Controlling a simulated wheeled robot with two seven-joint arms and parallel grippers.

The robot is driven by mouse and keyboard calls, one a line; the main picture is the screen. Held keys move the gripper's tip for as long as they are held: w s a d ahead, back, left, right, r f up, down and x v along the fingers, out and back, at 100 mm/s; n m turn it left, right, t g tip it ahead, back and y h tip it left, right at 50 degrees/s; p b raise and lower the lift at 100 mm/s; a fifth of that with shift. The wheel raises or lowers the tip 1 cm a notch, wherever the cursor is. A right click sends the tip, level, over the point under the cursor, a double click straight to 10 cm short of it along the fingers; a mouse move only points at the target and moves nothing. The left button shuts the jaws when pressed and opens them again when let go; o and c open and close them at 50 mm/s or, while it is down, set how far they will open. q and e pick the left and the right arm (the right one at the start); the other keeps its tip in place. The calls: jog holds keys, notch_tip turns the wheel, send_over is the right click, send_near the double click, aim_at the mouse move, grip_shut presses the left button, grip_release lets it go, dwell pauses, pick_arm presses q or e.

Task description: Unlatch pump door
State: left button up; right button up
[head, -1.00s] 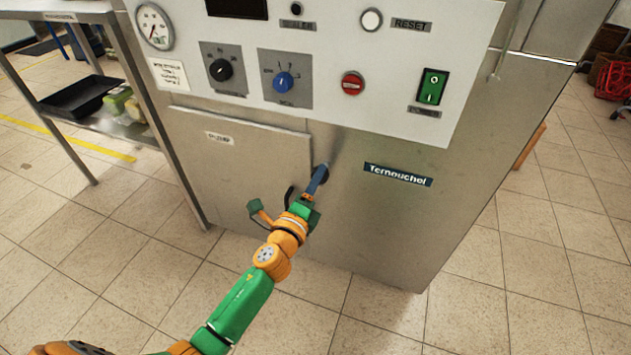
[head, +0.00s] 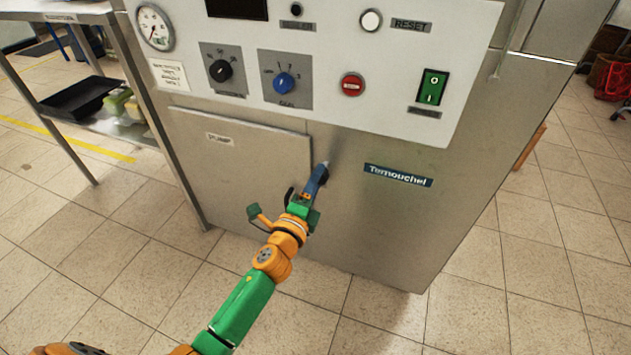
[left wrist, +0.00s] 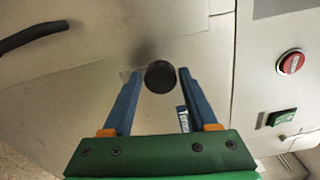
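The pump door (head: 245,160) is a flat grey metal panel, labelled "PUMP", on the front of the steel machine; it looks closed. A round black knob (left wrist: 160,77), which appears to be the latch, stands at the door's right edge. My left gripper (head: 322,169) is in front of it, its blue fingers pointing at the machine. In the left wrist view the fingers are apart, one on each side of the knob, with gaps. In the head view the gripper mostly hides the knob. A curved black handle (left wrist: 35,36) is on the door. My right gripper is not in view.
Above the door is a white control panel (head: 320,95) with knobs, a red button (head: 352,85) and a green switch (head: 432,87). A steel shelf table (head: 60,12) with a black tray (head: 80,97) stands at left.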

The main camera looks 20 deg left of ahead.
pick_arm(q)
jog(key=shift+o, duration=0.9)
jog(key=s, duration=0.7)
jog(key=shift+p, duration=0.3)
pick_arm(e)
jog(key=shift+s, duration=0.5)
pick_arm(q)
jog(key=shift+a, duration=0.1)
